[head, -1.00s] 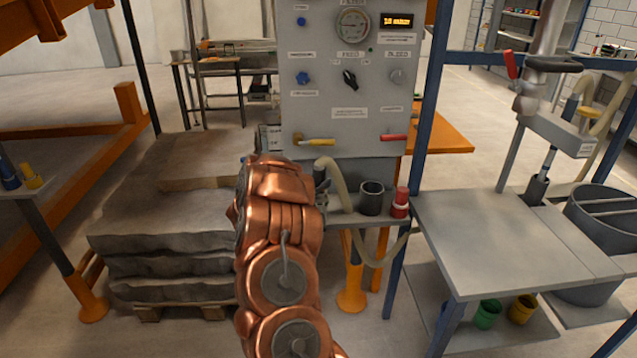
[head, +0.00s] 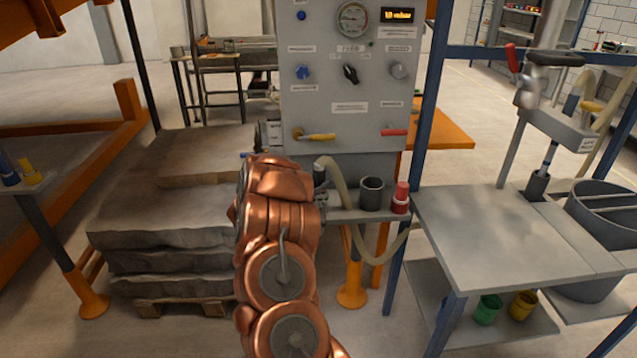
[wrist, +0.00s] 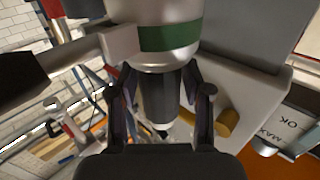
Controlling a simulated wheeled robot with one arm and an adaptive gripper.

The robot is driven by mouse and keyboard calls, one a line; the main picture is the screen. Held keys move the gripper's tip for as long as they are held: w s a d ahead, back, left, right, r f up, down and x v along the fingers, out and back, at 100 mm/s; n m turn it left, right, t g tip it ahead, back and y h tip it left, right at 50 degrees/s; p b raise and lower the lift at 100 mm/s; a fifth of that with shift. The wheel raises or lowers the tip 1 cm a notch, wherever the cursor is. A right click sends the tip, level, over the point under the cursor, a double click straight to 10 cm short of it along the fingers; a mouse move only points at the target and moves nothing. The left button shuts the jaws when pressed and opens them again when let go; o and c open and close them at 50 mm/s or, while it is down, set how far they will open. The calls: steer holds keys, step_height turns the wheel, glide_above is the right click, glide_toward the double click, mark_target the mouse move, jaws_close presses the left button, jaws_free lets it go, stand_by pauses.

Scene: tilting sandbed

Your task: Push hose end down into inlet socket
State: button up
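A beige hose (head: 341,180) arches beside my copper arm at the front of the grey control cabinet. Its upper end meets a dark fitting (head: 320,176), partly hidden by my arm. A dark, open-topped cylinder (head: 372,193), possibly the inlet socket, stands upright on the small shelf, apart from the hose arch.
A red capped part (head: 401,198) stands right of the dark cylinder. The grey control cabinet (head: 345,90) rises behind the shelf. A mostly bare grey table (head: 490,225) is to the right. Stacked grey slabs (head: 165,215) on a pallet are to the left.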

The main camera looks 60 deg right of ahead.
steer(key=shift+o, duration=1.2)
steer(key=a, duration=1.2)
steer(key=shift+w, duration=0.4)
